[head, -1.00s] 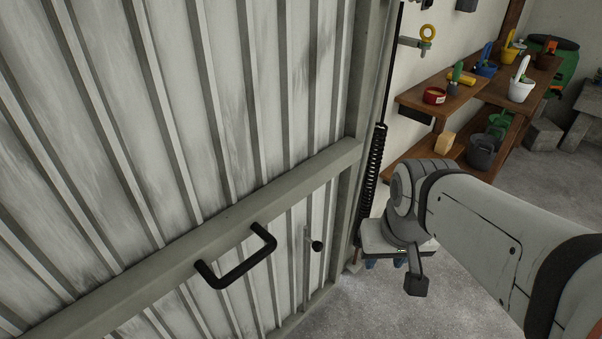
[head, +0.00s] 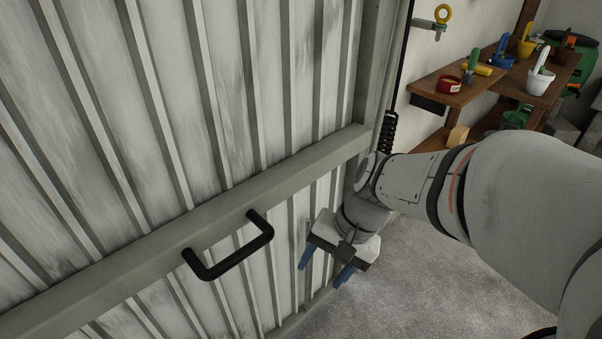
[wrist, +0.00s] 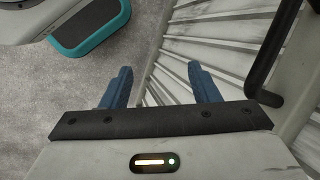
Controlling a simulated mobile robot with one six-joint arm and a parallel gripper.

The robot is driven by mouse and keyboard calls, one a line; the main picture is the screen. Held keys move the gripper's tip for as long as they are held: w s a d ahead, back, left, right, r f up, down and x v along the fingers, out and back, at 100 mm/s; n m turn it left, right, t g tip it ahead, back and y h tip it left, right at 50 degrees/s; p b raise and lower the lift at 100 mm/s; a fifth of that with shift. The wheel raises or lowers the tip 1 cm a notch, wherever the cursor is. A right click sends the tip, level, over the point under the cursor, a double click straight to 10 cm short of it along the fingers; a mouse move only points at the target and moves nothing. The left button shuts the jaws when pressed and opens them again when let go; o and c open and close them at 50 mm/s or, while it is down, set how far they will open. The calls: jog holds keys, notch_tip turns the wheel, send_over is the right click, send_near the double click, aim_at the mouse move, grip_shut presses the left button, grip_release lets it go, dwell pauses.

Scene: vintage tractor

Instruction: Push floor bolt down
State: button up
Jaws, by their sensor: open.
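The floor bolt is not clearly visible now; my gripper covers the spot in the head view where its rod and black knob showed earlier, low on the ribbed metal door (head: 170,90). My gripper (head: 324,267) is in front of the lower right part of the door, right of the black door handle (head: 232,258). Its blue fingers are apart and point down, with nothing seen between them. In the wrist view the gripper (wrist: 158,76) is open, with the door ribs and the floor beyond it. I cannot tell whether it touches the bolt.
The door's crossbar (head: 190,238) runs above the handle. The handle also shows at the right of the wrist view (wrist: 258,78). A wooden shelf (head: 440,88) with pots and tools stands at upper right. Grey floor (head: 400,290) lies clear below my arm.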

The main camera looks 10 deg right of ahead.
jog(key=w+a+f+m+t+y+b, duration=0.1)
jog(key=w+a+f+m+y+b, duration=0.1)
jog(key=w+f+m+y+b, duration=0.35)
jog(key=w+a+f+m+t+y+b, duration=0.1)
jog(key=w+f+m+y+b, duration=0.25)
jog(key=f+m+b, duration=0.4)
jog(key=w+d+f+m+t+h+b, duration=0.3)
jog(key=w+d+f+m+t+b, duration=0.5)
jog(key=w+d+f+m+t, duration=0.6)
jog(key=shift+g, duration=0.5)
jog(key=w+a+b, duration=0.1)
jog(key=w+a, duration=0.1)
jog(key=a, duration=0.1)
jog(key=w+a+f+b, duration=0.1)
jog(key=w+a, duration=0.2)
jog(key=shift+w+a+f, duration=0.1)
jog(key=shift+w, duration=0.15)
jog(key=shift+c, duration=0.2)
